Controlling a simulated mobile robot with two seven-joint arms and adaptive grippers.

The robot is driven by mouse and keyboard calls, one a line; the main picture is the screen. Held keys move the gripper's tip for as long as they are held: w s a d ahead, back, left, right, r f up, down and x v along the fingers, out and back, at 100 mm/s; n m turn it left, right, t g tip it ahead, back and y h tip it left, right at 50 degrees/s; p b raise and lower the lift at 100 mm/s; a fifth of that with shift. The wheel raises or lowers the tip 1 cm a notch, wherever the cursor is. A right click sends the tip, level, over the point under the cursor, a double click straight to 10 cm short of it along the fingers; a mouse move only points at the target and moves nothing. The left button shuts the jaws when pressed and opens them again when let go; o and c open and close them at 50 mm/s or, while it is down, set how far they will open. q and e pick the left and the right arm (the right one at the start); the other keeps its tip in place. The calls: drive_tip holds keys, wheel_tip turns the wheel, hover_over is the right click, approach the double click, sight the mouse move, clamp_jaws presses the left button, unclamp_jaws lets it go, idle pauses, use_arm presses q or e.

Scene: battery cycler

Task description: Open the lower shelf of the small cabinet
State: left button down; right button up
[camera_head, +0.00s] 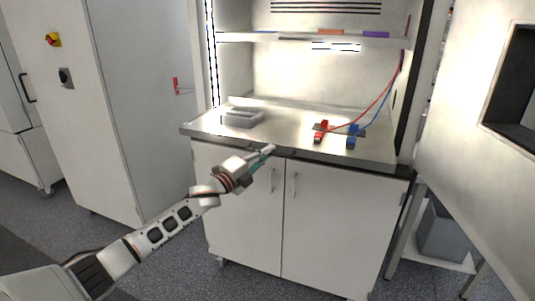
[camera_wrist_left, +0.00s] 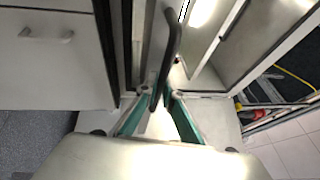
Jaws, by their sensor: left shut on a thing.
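The small cabinet (camera_head: 236,205) is white, with two lower doors that are shut. Above them a grey metal shelf (camera_head: 205,128) has a dark front edge with a black handle (camera_head: 286,152) at its middle. My left gripper (camera_head: 270,149) reaches this edge from the left. In the left wrist view, its teal fingers (camera_wrist_left: 160,103) are closed around the black handle, which shows as a curved bar (camera_wrist_left: 172,45). Part of the handle is hidden between the fingers. My right gripper is in neither view.
A grey tray (camera_head: 241,118), a red clamp (camera_head: 320,132) and a blue clamp (camera_head: 352,138) with cables are on the shelf. A tall white cabinet (camera_head: 150,100) stands at left. A grey machine (camera_head: 470,150) stands at right. Floor is clear in front.

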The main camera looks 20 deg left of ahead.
use_arm(q)
drive_tip(key=c, duration=2.2)
unclamp_jaws()
drive_tip(key=shift+o, duration=0.2)
drive_tip(key=v, duration=1.2)
drive_tip(key=s+d+f+n+g+y, duration=0.15)
drive_tip(key=s+d+f+n, duration=0.35)
drive_tip(key=f, duration=0.5)
drive_tip(key=s+d+f+n+g+y, duration=0.1)
drive_tip(key=s+d+f+n+y, duration=0.1)
drive_tip(key=s+f+n, duration=0.5)
drive_tip(key=s+d+f+n+g+y, duration=0.1)
drive_tip(key=s+d+f+n+g, duration=0.1)
drive_tip(key=s+f, duration=0.7)
drive_tip(key=s+d+f+n+g+y, duration=0.1)
drive_tip(key=s+d+f+n+g, duration=0.2)
drive_tip(key=s+f, duration=0.6)
drive_tip(key=s+n, duration=0.2)
drive_tip(key=s, duration=0.2)
drive_tip(key=shift+s+d, duration=0.15)
drive_tip(key=shift+s, duration=0.25)
